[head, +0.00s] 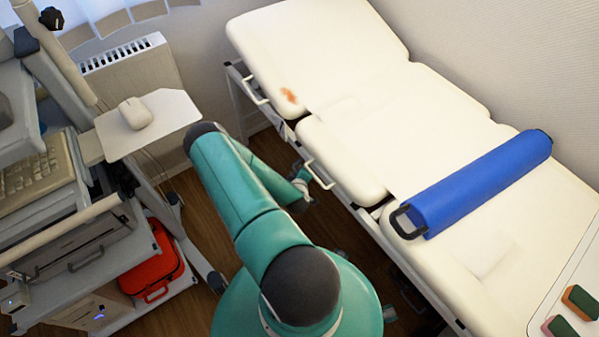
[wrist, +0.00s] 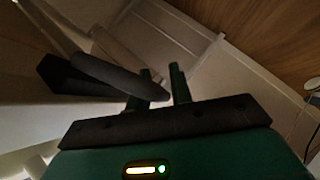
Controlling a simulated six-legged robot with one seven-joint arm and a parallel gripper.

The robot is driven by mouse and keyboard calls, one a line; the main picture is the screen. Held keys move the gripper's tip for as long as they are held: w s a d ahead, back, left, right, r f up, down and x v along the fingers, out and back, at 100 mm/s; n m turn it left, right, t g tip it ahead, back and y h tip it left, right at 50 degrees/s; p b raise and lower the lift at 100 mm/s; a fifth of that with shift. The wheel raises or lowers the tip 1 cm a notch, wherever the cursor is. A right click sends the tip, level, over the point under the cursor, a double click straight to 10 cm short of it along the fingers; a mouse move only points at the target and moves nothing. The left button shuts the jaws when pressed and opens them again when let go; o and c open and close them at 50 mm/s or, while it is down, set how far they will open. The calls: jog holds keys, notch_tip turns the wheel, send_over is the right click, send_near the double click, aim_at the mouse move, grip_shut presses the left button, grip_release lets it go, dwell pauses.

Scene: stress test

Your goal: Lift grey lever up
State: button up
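A dark grey lever (wrist: 120,78) shows in the wrist view, running from the upper left toward the middle. Its rounded end crosses in front of one finger of my gripper (wrist: 164,76) and stops close to the other. The fingers are apart, with a gap between them. I cannot tell whether the lever touches either finger. In the head view my gripper (head: 303,188) is low beside the near side of the white treatment couch (head: 440,125), partly hidden by my arm. I cannot make out the lever in the head view.
A blue bolster (head: 480,185) lies on the couch. White side handles (head: 319,174) stick out along its near edge. At left stand an equipment cart with a keyboard (head: 38,176), a small shelf with a mouse (head: 135,113) and a red case (head: 153,264). Wooden floor (head: 190,210) shows between.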

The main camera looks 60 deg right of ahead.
jog(key=shift+a, duration=0.1)
jog(key=v, duration=1.3)
jog(key=shift+s+a+r, duration=0.15)
jog(key=shift+a, duration=0.1)
